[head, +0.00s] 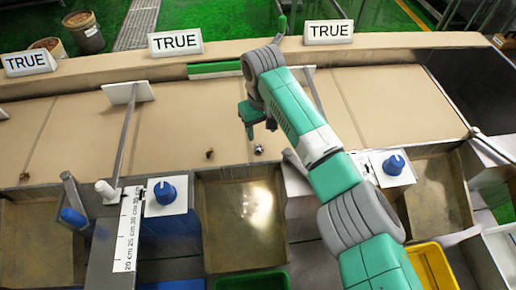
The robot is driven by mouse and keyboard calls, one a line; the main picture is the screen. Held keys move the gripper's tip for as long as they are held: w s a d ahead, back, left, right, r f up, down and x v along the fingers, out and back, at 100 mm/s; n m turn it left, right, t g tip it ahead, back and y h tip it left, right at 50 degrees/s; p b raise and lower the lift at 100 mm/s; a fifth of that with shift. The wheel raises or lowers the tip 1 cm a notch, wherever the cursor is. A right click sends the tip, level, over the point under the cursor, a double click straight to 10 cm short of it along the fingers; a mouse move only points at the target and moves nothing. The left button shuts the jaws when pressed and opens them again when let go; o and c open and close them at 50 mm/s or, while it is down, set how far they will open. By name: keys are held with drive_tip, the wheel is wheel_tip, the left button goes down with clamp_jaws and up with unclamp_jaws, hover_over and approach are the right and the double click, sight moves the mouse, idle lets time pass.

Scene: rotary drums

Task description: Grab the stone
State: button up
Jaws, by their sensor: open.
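A small dark grey stone (258,149) with a lighter patch lies on the tan belt near its front edge, just below my gripper in the picture. A small brown stone (210,153) lies on the belt to its left. Another small brownish lump (24,176) sits at the belt's front edge at the far left. My gripper (256,128) is over the belt, a little beyond the grey stone in the picture, open and with nothing seen in it. The fingertips are small here, and the height above the belt is hard to tell.
Grey bars cross the belt at left (126,135) and right of my gripper. Blue knobs (165,192) (393,165) stand along the front. Open bins (203,225) lie below the belt edge, with green (253,281) and yellow (436,268) trays. White TRUE signs (175,43) line the back ledge.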

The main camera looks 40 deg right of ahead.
sight(259, 146)
drive_tip(key=f, duration=0.2)
drive_tip(key=f+b, duration=0.1)
drive_tip(key=f, duration=0.1)
drive_tip(key=a+f, duration=0.1)
drive_tip(key=f, duration=0.1)
drive_tip(key=shift+w+f+b, duration=0.15)
drive_tip(key=shift+f+b, duration=0.2)
drive_tip(key=shift+f, duration=0.05)
drive_tip(key=c, duration=1.1)
